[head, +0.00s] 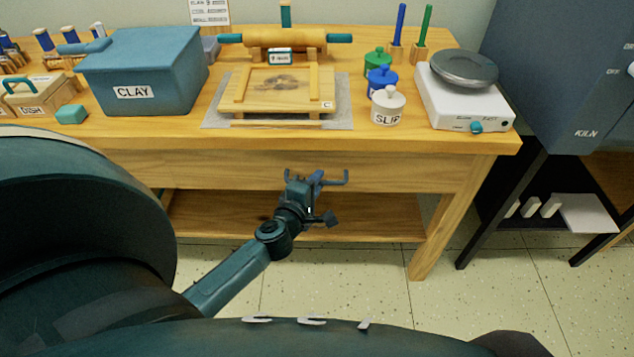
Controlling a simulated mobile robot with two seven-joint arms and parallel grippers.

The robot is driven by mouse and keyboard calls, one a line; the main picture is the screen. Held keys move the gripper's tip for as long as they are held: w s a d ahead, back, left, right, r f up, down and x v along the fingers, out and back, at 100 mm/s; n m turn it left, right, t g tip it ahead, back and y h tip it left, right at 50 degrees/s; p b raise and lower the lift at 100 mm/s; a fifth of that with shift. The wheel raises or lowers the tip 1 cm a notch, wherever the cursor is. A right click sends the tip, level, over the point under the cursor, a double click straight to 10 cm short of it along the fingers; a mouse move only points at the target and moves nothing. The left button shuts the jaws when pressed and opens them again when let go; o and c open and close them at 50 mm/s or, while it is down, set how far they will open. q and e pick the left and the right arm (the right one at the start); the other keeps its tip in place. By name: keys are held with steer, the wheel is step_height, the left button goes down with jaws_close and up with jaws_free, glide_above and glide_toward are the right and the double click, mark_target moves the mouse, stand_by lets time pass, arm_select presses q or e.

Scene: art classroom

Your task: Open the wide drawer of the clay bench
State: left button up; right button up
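The clay bench (480,139) is a wooden table with a lower shelf, across the upper and middle part of the head view. Its wide wooden front panel (400,178) below the top looks flush with the bench, with no open gap visible. My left gripper (318,178) is in front of the middle of this panel, its two fingers spread apart. Nothing is clearly held between them. My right gripper is not in view.
On the bench stand a blue CLAY box (150,72), a wooden board (278,88), a rolling pin (290,40), a SLIP jar (387,106) and a white scale (465,108). A grey kiln (560,80) stands at right. Floor in front is clear.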

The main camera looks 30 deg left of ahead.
arm_select(q)
steer(key=shift+w, duration=0.4)
steer(key=shift+c, duration=0.2)
jaws_close()
